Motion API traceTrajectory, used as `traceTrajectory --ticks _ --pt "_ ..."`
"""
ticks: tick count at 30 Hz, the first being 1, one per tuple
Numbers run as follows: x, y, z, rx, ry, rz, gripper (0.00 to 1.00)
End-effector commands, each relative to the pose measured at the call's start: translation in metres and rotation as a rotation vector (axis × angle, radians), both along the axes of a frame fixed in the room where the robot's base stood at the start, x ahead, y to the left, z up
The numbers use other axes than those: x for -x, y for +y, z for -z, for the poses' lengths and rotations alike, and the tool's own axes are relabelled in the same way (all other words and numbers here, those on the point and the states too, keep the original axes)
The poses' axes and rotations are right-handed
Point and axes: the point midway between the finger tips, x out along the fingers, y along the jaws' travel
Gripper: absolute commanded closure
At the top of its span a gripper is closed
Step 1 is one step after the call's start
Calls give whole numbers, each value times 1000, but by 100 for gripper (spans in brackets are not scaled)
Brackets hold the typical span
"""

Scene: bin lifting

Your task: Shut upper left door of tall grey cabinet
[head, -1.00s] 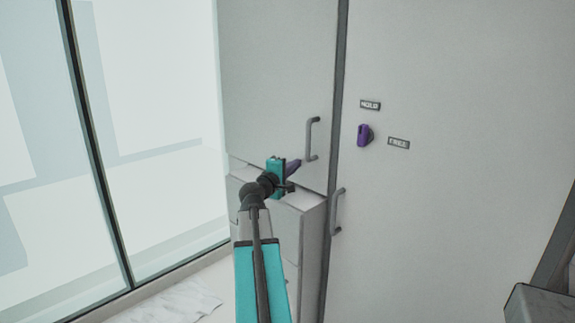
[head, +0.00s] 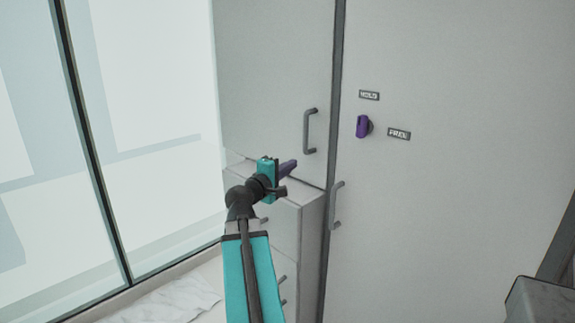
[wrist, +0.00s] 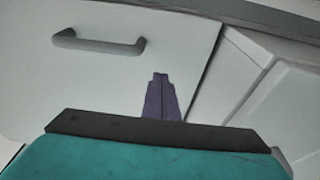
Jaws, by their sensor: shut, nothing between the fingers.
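The upper left door (head: 272,75) of the tall grey cabinet is a plain grey panel with a bar handle (head: 310,131) near its lower right edge. Its right edge lies close along the dark upright strip; I cannot tell whether it is fully shut. My gripper (head: 288,168) is in front of the door's lower part, left of and below the handle. Its purple fingers are together and empty. In the wrist view the fingers (wrist: 161,98) point at the door face (wrist: 120,75), with the handle (wrist: 98,43) to their left. Contact with the door is unclear.
Below the door is a drawer unit (head: 312,225) with small handles. A glass wall (head: 150,130) stands at left.

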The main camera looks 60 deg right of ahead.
Motion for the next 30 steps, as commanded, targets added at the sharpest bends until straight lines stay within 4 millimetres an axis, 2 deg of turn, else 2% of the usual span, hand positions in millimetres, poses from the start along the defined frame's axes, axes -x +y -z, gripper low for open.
traceTrajectory --ticks 3,30 --pt "12 8 1 0 -2 1 100" --pt "41 23 3 1 -3 4 100"
